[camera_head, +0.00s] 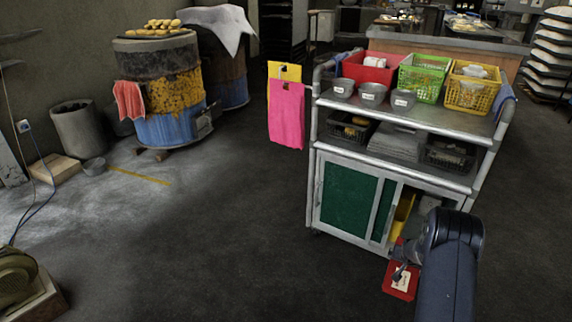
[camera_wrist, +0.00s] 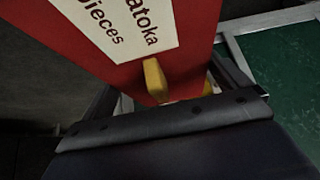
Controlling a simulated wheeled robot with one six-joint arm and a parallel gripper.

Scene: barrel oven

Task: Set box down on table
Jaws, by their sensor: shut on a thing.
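A red box (camera_head: 397,291) with a white label hangs low in front of the cart's open lower compartment in the head view. It fills the upper middle of the wrist view (camera_wrist: 190,65), where its label partly reads "atoka" and "pieces". A small tan piece shows against its face there. My gripper (camera_head: 401,272) is shut on the box at its upper side; the exact grip is partly hidden. A table with a wooden side (camera_head: 440,45) stands behind the cart, with dishes and food on top.
The metal cart (camera_head: 340,148) carries red, green and yellow crates and several grey bowls on top. Its lower right compartment is open, with a yellow thing inside. A barrel oven (camera_head: 165,95) stands at the left. The middle floor is clear.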

